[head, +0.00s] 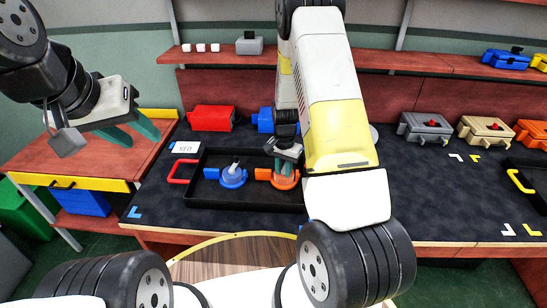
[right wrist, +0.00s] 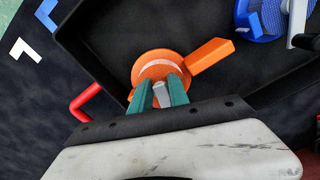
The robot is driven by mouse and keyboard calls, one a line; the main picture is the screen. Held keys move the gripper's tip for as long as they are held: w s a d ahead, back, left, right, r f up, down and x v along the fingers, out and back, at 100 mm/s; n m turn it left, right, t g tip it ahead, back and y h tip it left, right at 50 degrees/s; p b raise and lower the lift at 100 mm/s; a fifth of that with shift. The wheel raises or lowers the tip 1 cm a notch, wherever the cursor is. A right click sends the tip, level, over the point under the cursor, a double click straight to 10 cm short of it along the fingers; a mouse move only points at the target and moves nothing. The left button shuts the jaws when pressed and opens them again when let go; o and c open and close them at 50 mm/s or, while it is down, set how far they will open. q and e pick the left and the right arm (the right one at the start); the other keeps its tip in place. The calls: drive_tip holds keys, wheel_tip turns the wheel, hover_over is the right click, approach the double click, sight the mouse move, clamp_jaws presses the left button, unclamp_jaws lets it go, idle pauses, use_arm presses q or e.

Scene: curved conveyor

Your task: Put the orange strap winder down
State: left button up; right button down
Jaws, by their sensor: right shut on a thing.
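The orange strap winder (head: 285,181) is at the right part of the black tray (head: 245,203) in the head view. My right gripper (head: 283,168) points down over it, with its teal fingers shut on the grey knob on top. In the right wrist view the orange winder (right wrist: 155,66) shows its round body and block-like arm over the tray floor, near the tray wall. I cannot tell whether it touches the floor. A blue strap winder (head: 233,177) sits in the tray to the left. My left gripper (head: 147,138) is open and empty, above and left of the tray.
The tray has a red handle (head: 180,171) at its left end. A red box (head: 212,118) and a blue box (head: 264,120) stand at the back. Grey (head: 424,128) and tan (head: 485,130) boxes stand at right.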

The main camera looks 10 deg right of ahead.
drive_tip(key=shift+f, duration=0.35)
drive_tip(key=c, duration=1.3)
unclamp_jaws()
drive_tip(key=shift+f, duration=0.15)
drive_tip(key=shift+o, duration=0.2)
wheel_tip(320, 180, up, 12)
wheel_tip(320, 180, up, 17)
drive_tip(key=n+t+y, duration=0.2)
drive_tip(key=n+t, duration=0.1)
hover_over(284, 171)
drive_tip(key=s+a, duration=0.3)
drive_tip(key=s, duration=0.5)
drive_tip(key=s+r+n+t, duration=0.1)
drive_tip(key=s+r+n, duration=0.1)
drive_tip(key=s+r, duration=0.2)
drive_tip(key=s+a+r+n+t, duration=0.1)
drive_tip(key=s+r, duration=0.4)
drive_tip(key=s, duration=0.6)
drive_tip(key=shift+s+a+n+t, duration=0.25)
drive_tip(key=shift+n+t, duration=0.35)
drive_tip(key=shift+n, duration=0.5)
drive_tip(key=shift+r, duration=0.1)
